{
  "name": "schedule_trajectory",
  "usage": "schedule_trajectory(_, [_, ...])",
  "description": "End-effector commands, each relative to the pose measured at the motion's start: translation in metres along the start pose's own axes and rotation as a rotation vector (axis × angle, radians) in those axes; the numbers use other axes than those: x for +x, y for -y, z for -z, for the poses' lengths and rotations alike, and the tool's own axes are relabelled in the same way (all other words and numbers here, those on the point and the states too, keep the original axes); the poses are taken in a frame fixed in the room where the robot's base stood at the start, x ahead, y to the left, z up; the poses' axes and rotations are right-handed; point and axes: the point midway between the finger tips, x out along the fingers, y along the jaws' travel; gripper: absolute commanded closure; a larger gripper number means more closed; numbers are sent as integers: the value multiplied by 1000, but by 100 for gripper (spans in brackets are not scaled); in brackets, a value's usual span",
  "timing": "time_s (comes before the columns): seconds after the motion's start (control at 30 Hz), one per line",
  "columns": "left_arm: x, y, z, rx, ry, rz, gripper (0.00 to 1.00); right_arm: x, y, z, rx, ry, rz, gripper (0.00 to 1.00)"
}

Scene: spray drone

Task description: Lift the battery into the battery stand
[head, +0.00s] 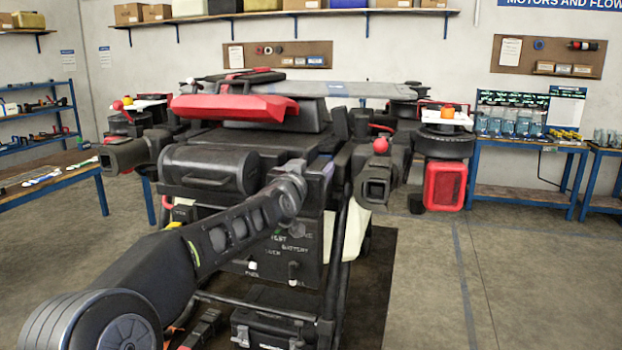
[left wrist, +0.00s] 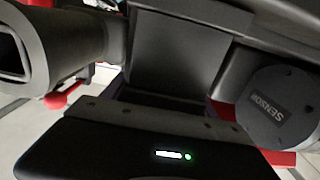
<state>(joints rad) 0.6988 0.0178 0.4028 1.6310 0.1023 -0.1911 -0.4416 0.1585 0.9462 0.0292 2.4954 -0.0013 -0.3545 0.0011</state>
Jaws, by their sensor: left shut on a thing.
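The battery (left wrist: 150,155) is a black box with a lit white bar and a green light, close in front of my left wrist camera. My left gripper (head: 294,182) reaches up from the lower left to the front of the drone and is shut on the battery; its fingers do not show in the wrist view. In the head view I cannot make out the battery clearly. Beyond it, the wrist view shows a dark recess (left wrist: 175,60), which may be the battery stand; I cannot tell whether the battery touches it. My right gripper is not in view.
A black case with a handle (head: 210,172) is left of my gripper. A round sensor (left wrist: 275,105) stands close by the battery. A blue workbench (head: 530,145) is at the back right; floor before it is clear.

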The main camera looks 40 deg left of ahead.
Motion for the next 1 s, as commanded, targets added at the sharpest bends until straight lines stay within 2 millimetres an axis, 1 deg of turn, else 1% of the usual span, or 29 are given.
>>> schedule_trajectory(0.03, [0,0,0,0,0,0,47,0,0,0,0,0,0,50])
schedule_trajectory(0.07, [0,0,0,0,0,0,49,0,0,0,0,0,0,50])
schedule_trajectory(0.6, [0,0,0,0,0,0,93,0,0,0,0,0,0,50])
schedule_trajectory(0.7, [0,0,0,0,0,0,100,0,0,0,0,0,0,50])
schedule_trajectory(0.77, [0,0,0,0,0,0,100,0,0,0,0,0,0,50])
schedule_trajectory(0.8, [-1,0,6,1,-10,1,100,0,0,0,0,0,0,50])
schedule_trajectory(1.0, [0,0,6,1,-10,1,100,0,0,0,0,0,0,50])
